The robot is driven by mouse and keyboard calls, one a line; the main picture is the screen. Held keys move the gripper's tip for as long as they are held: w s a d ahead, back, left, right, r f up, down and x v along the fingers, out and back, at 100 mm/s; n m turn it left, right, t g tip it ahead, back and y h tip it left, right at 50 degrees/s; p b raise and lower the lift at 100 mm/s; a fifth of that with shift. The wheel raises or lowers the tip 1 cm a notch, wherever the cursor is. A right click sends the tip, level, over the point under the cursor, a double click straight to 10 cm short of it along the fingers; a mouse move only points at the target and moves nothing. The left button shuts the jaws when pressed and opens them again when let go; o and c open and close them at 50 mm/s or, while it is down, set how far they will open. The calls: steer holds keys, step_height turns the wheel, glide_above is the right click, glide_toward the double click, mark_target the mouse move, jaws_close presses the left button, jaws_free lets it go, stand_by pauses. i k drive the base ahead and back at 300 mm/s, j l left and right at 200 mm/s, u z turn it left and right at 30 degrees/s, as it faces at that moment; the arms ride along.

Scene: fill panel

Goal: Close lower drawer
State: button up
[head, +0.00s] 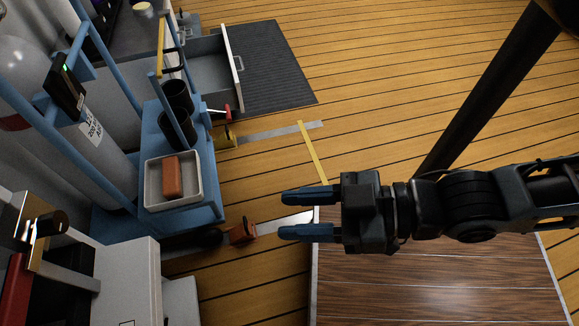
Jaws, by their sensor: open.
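The open drawer (209,71) is at the upper left of the head view. It is grey inside, with a white front panel (233,61) and a dark bar handle. It sticks out to the right above a dark ribbed mat (268,66). Whether another drawer lies above or below it, I cannot tell. My gripper (281,215) is open and empty, with blue fingertips pointing left. It is below and to the right of the drawer, well apart from it.
A blue rack (215,197) holds a white tray (199,185) with an orange-brown block (172,178) and two black cups (178,128). A gas cylinder (85,125) stands left. A wooden tabletop (430,275) lies under my arm. Plank floor between gripper and mat is mostly clear.

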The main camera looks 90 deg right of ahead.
mark_target(209, 59)
steer(key=k+l+z, duration=0.15)
steer(key=z, duration=0.3)
steer(key=k+l+z, duration=0.3)
steer(key=z, duration=0.15)
steer(key=k+l+z, duration=0.2)
steer(key=l+z, duration=0.2)
steer(key=i+l, duration=0.25)
steer(key=i, duration=0.25)
steer(key=i+l+u, duration=0.1)
steer(key=i+l, duration=0.15)
steer(key=i, duration=0.3)
steer(key=i+l, duration=0.3)
steer(key=i, duration=0.2)
steer(key=i+l+u, duration=0.1)
steer(key=i+l, duration=0.2)
steer(key=i, duration=0.2)
